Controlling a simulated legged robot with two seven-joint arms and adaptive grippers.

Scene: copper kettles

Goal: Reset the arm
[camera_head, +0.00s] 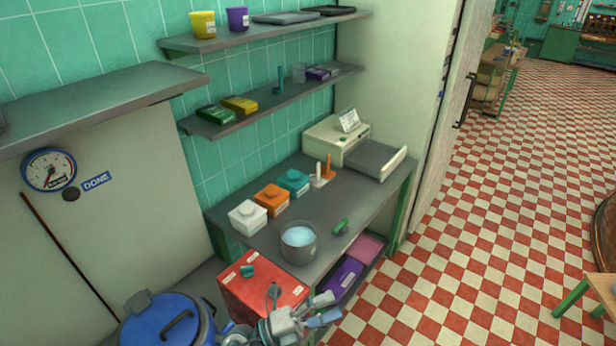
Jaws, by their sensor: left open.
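My left gripper (326,309) is at the bottom of the head view, its arm coming in from the lower edge. It is open, and I see nothing between its fingers. It hangs in front of the red box (258,290) by the near end of the grey worktable (351,209). I cannot tell whether it touches the box. My right gripper is out of view.
A pot of pale blue liquid (298,241) and a green item (341,226) are on the worktable. White (247,217), orange (272,199) and teal (293,182) boxes line its back. A blue lidded bin (165,322) stands lower left. The checkered floor (480,230) at right is largely clear.

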